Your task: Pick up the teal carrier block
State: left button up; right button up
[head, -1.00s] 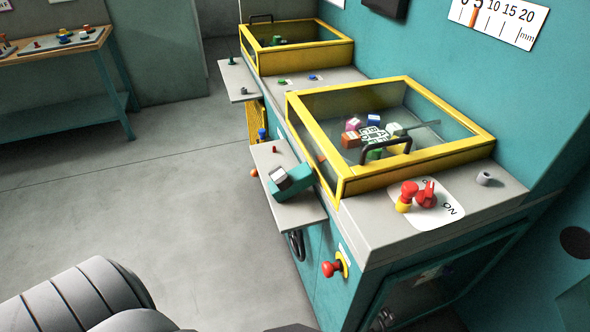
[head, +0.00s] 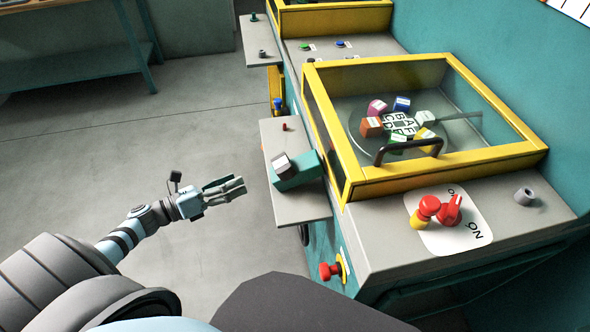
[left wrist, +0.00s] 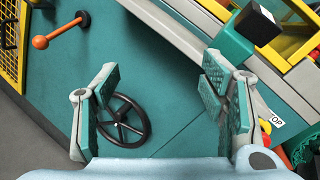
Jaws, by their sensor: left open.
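The teal carrier block (head: 303,173) lies on a grey side shelf (head: 290,208) of the teal machine, with a smaller dark-and-white block (head: 283,165) at its left end. In the left wrist view the teal block (left wrist: 230,43) is at the upper right, with the dark block (left wrist: 255,22) against it. My left gripper (head: 236,184) is left of the shelf, open and empty, and apart from the teal block. Its spread fingers also show in the left wrist view (left wrist: 160,70). My right gripper is not in view.
A yellow-framed glass box (head: 448,160) with coloured cubes stands right of the shelf. A small red peg (head: 284,127) is on the shelf's far end. A red knob (head: 329,271) sticks out below. A black handwheel (left wrist: 123,118) is on the machine side. Floor left of the shelf is clear.

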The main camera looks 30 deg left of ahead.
aim_at(294, 165)
pick_arm(q)
jog(key=s+d+r+m+g+h, duration=0.2)
jog(key=d+r+m+g+h, duration=0.4)
jog(key=m, duration=0.5)
jog(key=w+d+p, duration=0.1)
jog(key=w+d, duration=0.1)
jog(key=d, duration=0.1)
jog(key=w+d+r+t+p, duration=0.1)
jog(key=w+d, duration=0.2)
jog(key=w+d+r+t+p, duration=0.1)
jog(key=w+d, duration=0.2)
jog(key=shift+y+p, duration=0.3)
jog(key=shift+y, duration=0.1)
jog(key=shift+w+d+f, duration=0.2)
jog(key=shift+w+d, duration=0.05)
jog(key=shift+d, duration=0.1)
jog(key=shift+s, duration=0.1)
jog(key=c, duration=1.3)
jog(key=shift+c, duration=0.5)
jog(key=shift+r, duration=0.2)
